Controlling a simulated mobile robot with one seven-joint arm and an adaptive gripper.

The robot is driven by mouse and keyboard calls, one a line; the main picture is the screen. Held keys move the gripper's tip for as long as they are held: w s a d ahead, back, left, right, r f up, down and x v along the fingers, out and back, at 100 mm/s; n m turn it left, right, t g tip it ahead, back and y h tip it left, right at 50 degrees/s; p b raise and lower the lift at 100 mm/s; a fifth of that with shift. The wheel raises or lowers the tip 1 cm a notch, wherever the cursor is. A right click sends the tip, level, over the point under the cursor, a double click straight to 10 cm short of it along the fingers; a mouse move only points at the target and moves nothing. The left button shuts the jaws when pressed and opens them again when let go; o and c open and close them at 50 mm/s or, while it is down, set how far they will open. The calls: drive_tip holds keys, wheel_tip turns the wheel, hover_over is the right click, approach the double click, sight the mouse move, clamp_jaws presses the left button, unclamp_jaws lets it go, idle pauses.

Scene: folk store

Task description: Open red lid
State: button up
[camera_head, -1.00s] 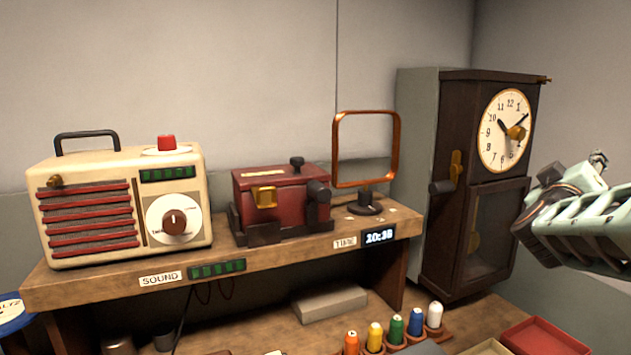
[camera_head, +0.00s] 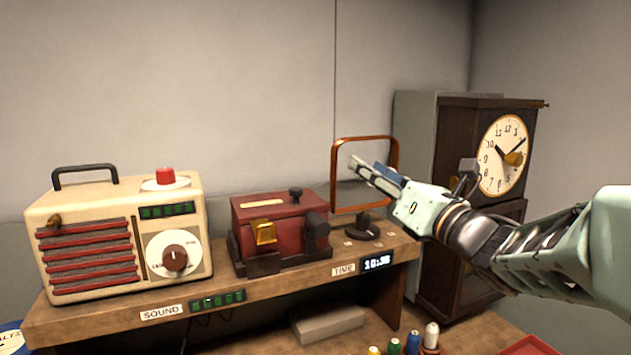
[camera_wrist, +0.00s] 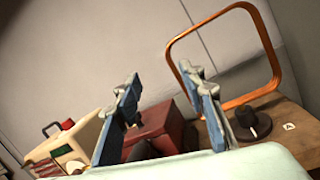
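The red lid (camera_head: 270,202) is the top of a dark red box (camera_head: 276,237) on the wooden shelf, and it lies shut. A yellow latch (camera_head: 264,232) is on the box's front, and a black knob (camera_head: 295,193) stands on the lid. My gripper (camera_head: 362,171) is in front of the orange frame, to the right of the box and apart from it. In the wrist view my gripper (camera_wrist: 163,100) shows two spread fingers with nothing between them that it holds. The red box (camera_wrist: 160,123) appears beyond the fingers, partly hidden.
A cream radio (camera_head: 120,232) stands left of the box. The orange frame (camera_head: 334,175) on a black base stands to the right. A dark clock case (camera_head: 455,150) is behind my arm. The air above the box is free.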

sight(301, 192)
drive_tip(key=s+a+f+n+g+y+p, duration=0.1)
drive_tip(key=s+a+f+n+g+y, duration=0.1)
drive_tip(key=s+a+f+n+g, duration=0.35)
drive_tip(key=shift+n, duration=0.35)
drive_tip(key=p+x, duration=0.1)
drive_tip(key=x, duration=0.7)
drive_tip(key=r+p+x, duration=0.1)
drive_tip(key=x, duration=0.3)
drive_tip(key=shift+w+a+f+p, duration=0.1)
drive_tip(key=shift+w+a+p, duration=0.05)
drive_tip(key=shift+w+p, duration=0.2)
clamp_jaws()
